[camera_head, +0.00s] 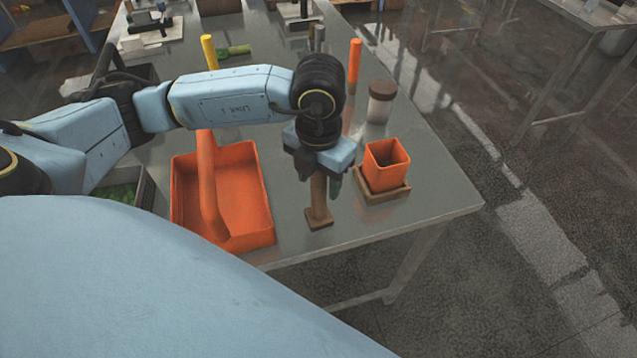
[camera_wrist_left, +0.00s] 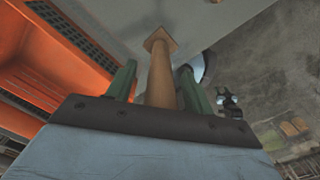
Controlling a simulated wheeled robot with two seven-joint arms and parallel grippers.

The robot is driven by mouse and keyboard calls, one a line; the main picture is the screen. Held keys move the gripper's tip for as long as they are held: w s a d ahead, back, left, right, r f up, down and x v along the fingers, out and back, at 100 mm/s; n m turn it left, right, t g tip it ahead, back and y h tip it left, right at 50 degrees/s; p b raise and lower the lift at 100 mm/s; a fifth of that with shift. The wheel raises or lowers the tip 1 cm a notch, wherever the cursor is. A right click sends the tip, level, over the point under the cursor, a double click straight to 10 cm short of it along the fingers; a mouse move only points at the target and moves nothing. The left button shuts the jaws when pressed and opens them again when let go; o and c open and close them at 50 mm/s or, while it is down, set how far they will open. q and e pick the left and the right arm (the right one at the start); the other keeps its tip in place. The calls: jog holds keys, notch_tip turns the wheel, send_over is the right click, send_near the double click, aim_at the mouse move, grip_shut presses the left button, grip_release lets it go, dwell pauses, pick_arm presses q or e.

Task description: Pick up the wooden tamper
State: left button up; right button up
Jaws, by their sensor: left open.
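The wooden tamper (camera_head: 319,198) stands upright on the metal table, with a square base and a round handle. My left gripper (camera_head: 319,181) is above it, pointing down, with its fingers on either side of the handle. In the left wrist view the tamper (camera_wrist_left: 160,75) runs between the two green fingers of my left gripper (camera_wrist_left: 157,85), which is open. A gap shows between the handle and each finger. The top of the handle is hidden by the gripper. My right gripper is not in view.
An orange tray (camera_head: 256,190) with a thick orange bar across it lies to the left. An orange square cup (camera_head: 386,165) on a wooden base (camera_head: 385,195) stands close to the right. A brown-lidded jar (camera_head: 381,103) and an orange stick (camera_head: 354,62) stand behind.

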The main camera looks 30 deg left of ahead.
pick_arm(q)
jog(key=shift+f, duration=0.25)
jog(key=c, duration=1)
jog(key=shift+r, duration=0.1)
